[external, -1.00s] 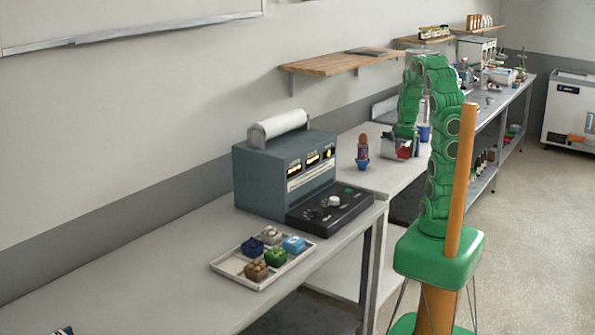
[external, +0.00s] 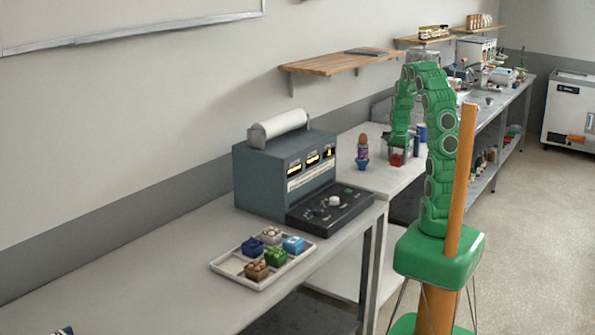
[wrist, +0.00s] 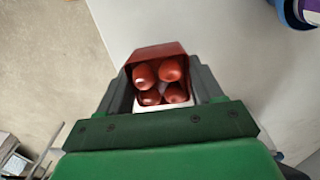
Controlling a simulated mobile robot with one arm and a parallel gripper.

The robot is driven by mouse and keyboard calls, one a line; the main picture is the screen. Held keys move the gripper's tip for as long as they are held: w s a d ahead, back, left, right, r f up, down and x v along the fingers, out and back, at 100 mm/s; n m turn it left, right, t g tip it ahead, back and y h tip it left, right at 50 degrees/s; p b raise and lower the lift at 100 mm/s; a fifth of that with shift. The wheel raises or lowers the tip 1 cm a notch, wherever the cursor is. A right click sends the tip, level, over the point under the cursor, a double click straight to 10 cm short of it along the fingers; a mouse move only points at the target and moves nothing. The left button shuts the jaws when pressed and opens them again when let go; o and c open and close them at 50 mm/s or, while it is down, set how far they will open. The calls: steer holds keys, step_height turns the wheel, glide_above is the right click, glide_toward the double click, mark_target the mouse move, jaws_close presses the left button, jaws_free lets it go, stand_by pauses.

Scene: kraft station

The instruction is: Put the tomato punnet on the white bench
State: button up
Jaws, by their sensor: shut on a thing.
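My gripper (external: 397,150) is shut on the tomato punnet (external: 396,160), a small red box. In the wrist view the punnet (wrist: 156,53) sits between the fingers (wrist: 160,85), with several red tomatoes (wrist: 172,71) inside and a white edge at its near side. The white bench (external: 372,182) lies beyond the grey bench; its pale top (wrist: 195,32) also fills the upper right of the wrist view. The punnet is over the bench top; I cannot tell whether it touches it.
An egg in a blue and purple cup (external: 362,153) stands left of my gripper on the white bench. A blue container (external: 421,132) is close on the right. The grey-blue machine (external: 285,175) and a tray of small boxes (external: 239,269) are on the nearer bench.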

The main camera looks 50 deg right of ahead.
mark_target(397, 164)
steer(key=shift+w+d+f, duration=0.1)
steer(key=shift+w+f, duration=0.05)
steer(key=shift+f, duration=1.65)
steer(key=o, duration=1.1)
steer(key=shift+f, duration=0.1)
step_height(397, 164, up, 12)
steer(key=shift+r, duration=0.15)
